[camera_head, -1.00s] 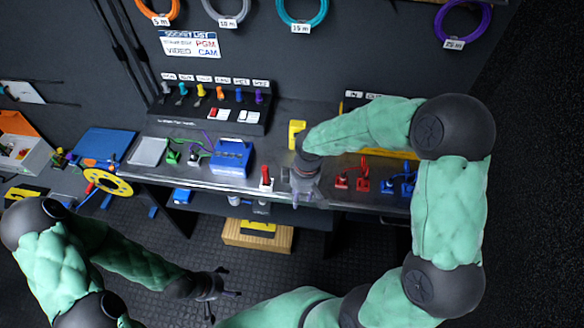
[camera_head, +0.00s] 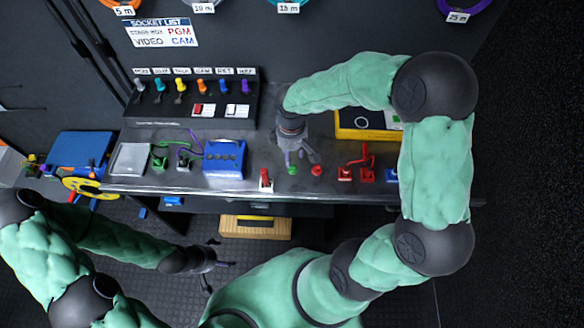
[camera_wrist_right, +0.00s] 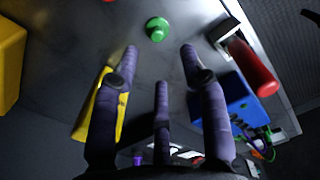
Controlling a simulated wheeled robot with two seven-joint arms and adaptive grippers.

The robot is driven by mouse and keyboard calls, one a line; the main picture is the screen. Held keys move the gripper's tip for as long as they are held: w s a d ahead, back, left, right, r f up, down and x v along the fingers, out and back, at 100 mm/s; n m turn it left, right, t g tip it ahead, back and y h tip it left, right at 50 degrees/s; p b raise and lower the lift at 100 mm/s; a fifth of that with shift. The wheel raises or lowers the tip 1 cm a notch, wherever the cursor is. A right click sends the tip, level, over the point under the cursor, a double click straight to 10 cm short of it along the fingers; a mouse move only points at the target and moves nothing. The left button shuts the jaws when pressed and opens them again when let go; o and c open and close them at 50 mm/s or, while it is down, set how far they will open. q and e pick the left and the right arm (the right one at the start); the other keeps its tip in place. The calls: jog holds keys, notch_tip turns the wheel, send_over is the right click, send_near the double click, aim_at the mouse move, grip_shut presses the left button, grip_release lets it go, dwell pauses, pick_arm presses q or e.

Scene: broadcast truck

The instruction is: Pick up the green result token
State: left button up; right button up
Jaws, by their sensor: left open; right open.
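The green result token (camera_head: 292,170) is a small green knob-shaped piece near the front edge of the metal counter. In the right wrist view the token (camera_wrist_right: 157,28) lies just beyond the spread fingers, untouched. My right gripper (camera_head: 297,158) hangs over the counter, open and empty, close behind the token. Its purple-grey fingers also show in the right wrist view (camera_wrist_right: 160,58). My left gripper (camera_head: 217,267) is open and empty, low over the floor in front of the counter.
A red token (camera_head: 317,170) sits right of the green one. A red-handled switch (camera_head: 265,179) and a blue box (camera_head: 225,158) stand to the left. Red connectors (camera_head: 356,173) are to the right. A yellow block (camera_wrist_right: 103,105) is beside my right fingers.

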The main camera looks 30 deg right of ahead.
aim_at(292, 166)
jog(key=shift+w+f, duration=0.15)
jog(key=shift+f, duration=0.8)
jog(key=f+b, duration=0.2)
jog(key=f, duration=0.3)
jog(key=shift+d, duration=0.2)
jog(key=c, duration=0.9)
